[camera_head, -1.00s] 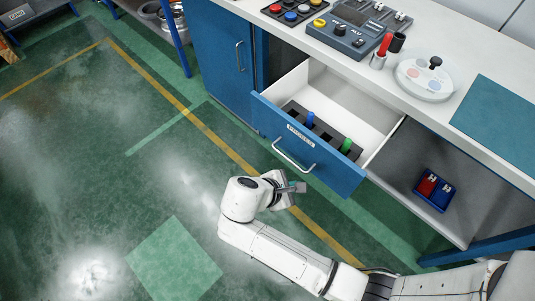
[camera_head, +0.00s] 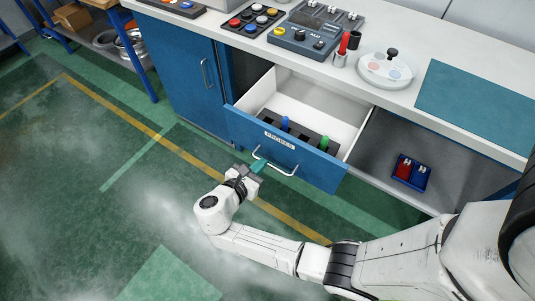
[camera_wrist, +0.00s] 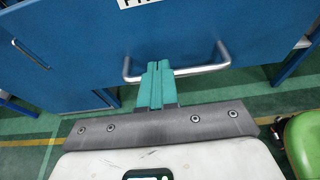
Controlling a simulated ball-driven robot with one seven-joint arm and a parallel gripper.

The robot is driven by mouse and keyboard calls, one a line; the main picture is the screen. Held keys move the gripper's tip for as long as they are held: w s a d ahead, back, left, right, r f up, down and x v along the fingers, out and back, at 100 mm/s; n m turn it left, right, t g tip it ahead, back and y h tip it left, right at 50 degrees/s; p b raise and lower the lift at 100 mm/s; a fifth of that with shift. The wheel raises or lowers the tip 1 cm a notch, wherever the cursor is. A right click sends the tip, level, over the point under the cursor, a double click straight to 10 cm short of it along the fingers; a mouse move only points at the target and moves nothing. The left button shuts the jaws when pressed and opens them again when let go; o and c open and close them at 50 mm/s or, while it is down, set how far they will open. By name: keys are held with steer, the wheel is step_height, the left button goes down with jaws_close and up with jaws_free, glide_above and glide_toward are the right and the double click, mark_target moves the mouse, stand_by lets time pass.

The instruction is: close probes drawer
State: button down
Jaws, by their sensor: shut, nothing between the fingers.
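The blue drawer labelled PROBES (camera_head: 305,164) stands pulled out below the bench top. It shows a white inside and a dark insert holding a blue and a green item. Its silver bar handle (camera_head: 284,171) is on the front, and the handle also shows in the wrist view (camera_wrist: 205,69). My gripper (camera_head: 260,163) has teal fingers and is shut and empty. Its fingertips are at the left part of the handle in the head view. In the wrist view the fingers (camera_wrist: 158,72) overlap the handle bar near its middle; I cannot tell whether they touch it.
The white bench top (camera_head: 400,97) above carries a control box (camera_head: 305,37), a round white dish (camera_head: 386,70) and a teal mat (camera_head: 475,105). An open grey compartment to the right holds a small blue tray (camera_head: 411,173). A shut blue cabinet door (camera_head: 180,75) is to the left. Green floor lies clear in front.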

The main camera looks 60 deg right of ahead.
mark_target(274, 149)
steer(key=shift+d+f+p, duration=0.1)
steer(key=shift+d+p, duration=0.25)
steer(key=shift+d, duration=1.85)
steer(key=shift+d, duration=0.5)
steer(key=d+b, duration=0.1)
steer(key=d, duration=0.8)
steer(key=d+b, duration=0.1)
steer(key=d, duration=0.7)
steer(key=w+d+b, duration=0.1)
steer(key=d+b, duration=0.1)
steer(key=d, duration=0.7)
steer(key=shift+d, duration=0.9)
steer(key=shift+d+r, duration=0.2)
